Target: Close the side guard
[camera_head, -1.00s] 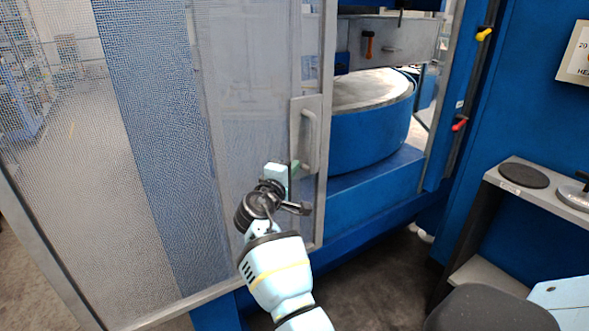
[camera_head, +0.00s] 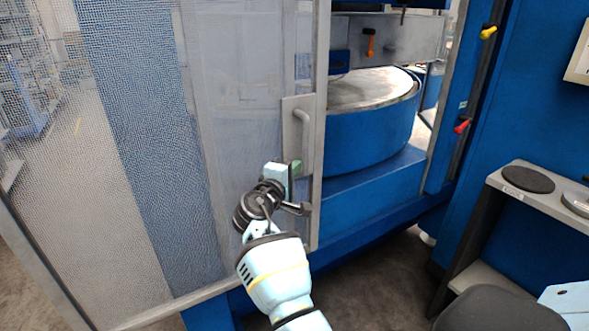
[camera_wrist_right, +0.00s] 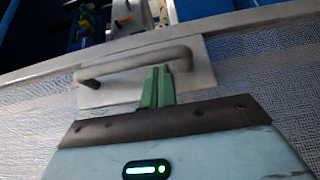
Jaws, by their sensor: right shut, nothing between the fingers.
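The side guard is a mesh panel (camera_head: 235,120) in a grey metal frame, filling the left of the head view. Its right edge stands short of the machine's right post, leaving a gap that shows the blue drum. A grey bar handle (camera_head: 307,140) sits on a plate near that edge; the handle (camera_wrist_right: 130,62) also crosses the upper wrist view. My right gripper (camera_head: 296,167) is at the handle's lower end, shut and empty. Its green fingers (camera_wrist_right: 157,85) overlap the handle in the wrist view; I cannot tell whether they touch it. My left gripper is out of view.
Inside the opening stands a blue drum (camera_head: 368,130) with a grey top. A blue post with a yellow knob (camera_head: 488,32) and a red knob (camera_head: 462,126) borders it. At right are a grey shelf (camera_head: 550,205) and a dark rounded object (camera_head: 487,308). Bare floor lies between.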

